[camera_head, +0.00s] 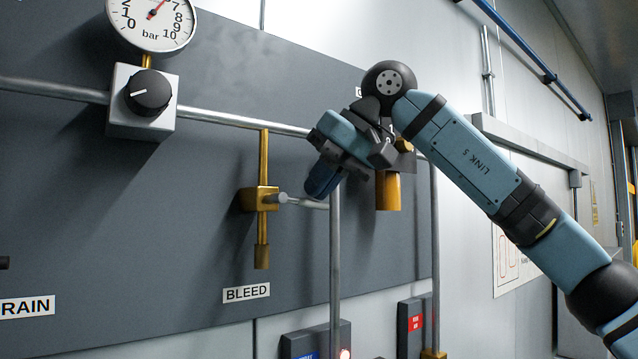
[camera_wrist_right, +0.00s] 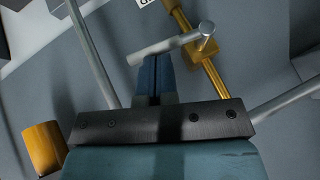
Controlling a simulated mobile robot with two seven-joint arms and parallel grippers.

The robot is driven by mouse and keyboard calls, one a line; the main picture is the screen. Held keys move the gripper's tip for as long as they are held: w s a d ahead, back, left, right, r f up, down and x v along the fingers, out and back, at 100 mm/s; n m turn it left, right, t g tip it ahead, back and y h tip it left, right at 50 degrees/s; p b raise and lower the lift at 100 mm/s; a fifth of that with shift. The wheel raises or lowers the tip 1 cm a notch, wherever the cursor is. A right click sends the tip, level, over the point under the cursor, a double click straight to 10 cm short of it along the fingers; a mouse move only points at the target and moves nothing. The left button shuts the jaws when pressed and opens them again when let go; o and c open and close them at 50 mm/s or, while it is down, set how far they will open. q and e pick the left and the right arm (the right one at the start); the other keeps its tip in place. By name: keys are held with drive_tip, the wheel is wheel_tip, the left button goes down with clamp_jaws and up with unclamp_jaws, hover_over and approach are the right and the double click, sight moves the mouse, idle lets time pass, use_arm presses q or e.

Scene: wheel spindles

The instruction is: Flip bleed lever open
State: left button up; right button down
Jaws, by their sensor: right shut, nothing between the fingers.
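The bleed valve (camera_head: 262,200) is a brass body on a vertical brass pipe, above a BLEED label (camera_head: 246,292). Its grey bar lever (camera_head: 302,202) sticks out to the right, roughly level, with a rounded knob at the valve end. In the right wrist view the lever (camera_wrist_right: 168,45) crosses just beyond the fingertips, and the brass valve (camera_wrist_right: 203,47) is to the right. My right gripper (camera_head: 312,190) is at the lever's free end, blue fingers (camera_wrist_right: 153,62) shut together with nothing between them. I cannot tell whether they touch the lever. My left gripper is not in view.
A pressure gauge (camera_head: 152,20) and a black knob (camera_head: 148,92) are at upper left. A grey horizontal pipe (camera_head: 225,118) runs above the lever. A vertical grey pipe (camera_head: 336,265) stands close below the gripper. A brass cylinder (camera_head: 388,192) hangs behind my right wrist.

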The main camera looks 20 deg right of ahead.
sight(321, 207)
wheel_tip(321, 207, down, 4)
drive_tip(key=y+b, duration=0.1)
drive_tip(key=m+y+b, duration=0.1)
drive_tip(key=shift+d+r+g+y+b, duration=0.1)
drive_tip(key=shift+r+g+y+b, duration=0.15)
drive_tip(key=shift+g+y+b, duration=0.05)
drive_tip(key=a+f+m+y+b, duration=0.1)
drive_tip(key=y+b, duration=0.1)
drive_tip(key=b, duration=0.1)
drive_tip(key=f+m+y+b, duration=0.1)
drive_tip(key=f+y+b, duration=0.1)
drive_tip(key=y+b, duration=0.1)
drive_tip(key=s+a+f+m+y+b, duration=0.1)
drive_tip(key=y+b, duration=0.2)
drive_tip(key=b, duration=0.1)
drive_tip(key=shift+a+f+m, duration=0.25)
drive_tip(key=shift+a+m, duration=0.1)
drive_tip(key=shift+m, duration=0.05)
drive_tip(key=shift+a, duration=0.15)
